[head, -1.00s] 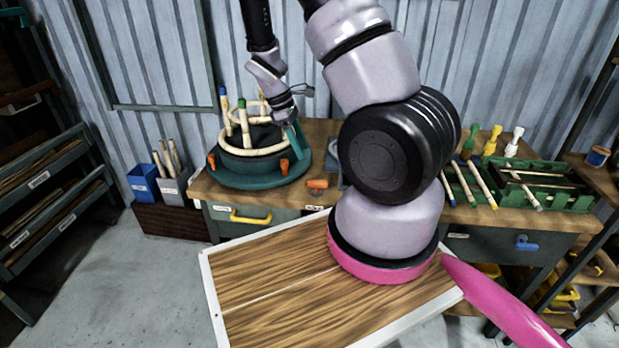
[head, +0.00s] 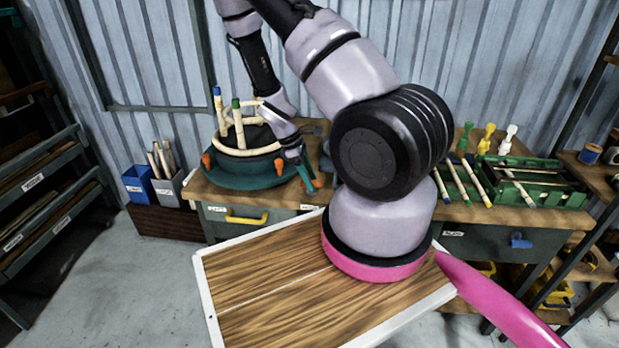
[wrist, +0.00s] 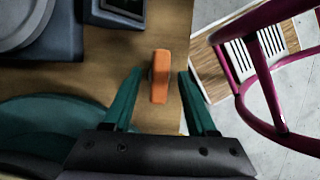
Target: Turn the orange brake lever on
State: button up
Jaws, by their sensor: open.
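The orange brake lever (wrist: 159,82) stands out from the wooden bench top in the wrist view, seen from above as a short upright bar. My gripper (wrist: 159,73) is open, with one teal finger on each side of the lever and a visible gap on both sides. In the head view my gripper (head: 309,178) is low over the front edge of the bench, right of the round teal turntable (head: 240,178). There the lever is mostly hidden by the fingers. Whether the fingertips are level with the lever is hard to tell.
The turntable carries a rattan ring with upright poles and orange knobs (head: 279,166). A grey-blue device (wrist: 62,35) stands close by the lever. A green rack (head: 540,188) with sticks is at the right. A yellow drawer handle (head: 247,216) is below the bench edge.

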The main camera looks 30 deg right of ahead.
grip_shut()
jog(key=shift+m, duration=0.3)
jog(key=m+g+y, duration=0.1)
jog(key=m, duration=0.2)
jog(key=shift+w+d+m, duration=0.1)
jog(key=shift+d+m, duration=0.05)
jog(key=shift+m, duration=0.15)
jog(key=m, duration=0.2)
jog(key=m+g+y, duration=0.1)
jog(key=m, duration=0.1)
jog(key=shift+d+m+y, duration=0.1)
jog(key=shift+m+y, duration=0.2)
jog(key=m+y, duration=0.1)
jog(key=m, duration=0.3)
jog(key=shift+d+y, duration=0.1)
jog(key=shift+y, duration=0.3)
jog(key=shift+d+m+t+y, duration=0.15)
jog(key=shift+m+y, duration=0.3)
jog(key=shift+m, duration=0.8)
jog(key=shift+a+m+t+y, duration=0.15)
jog(key=shift+m+y, duration=0.3)
jog(key=shift+m, duration=0.8)
jog(key=shift+d, duration=0.1)
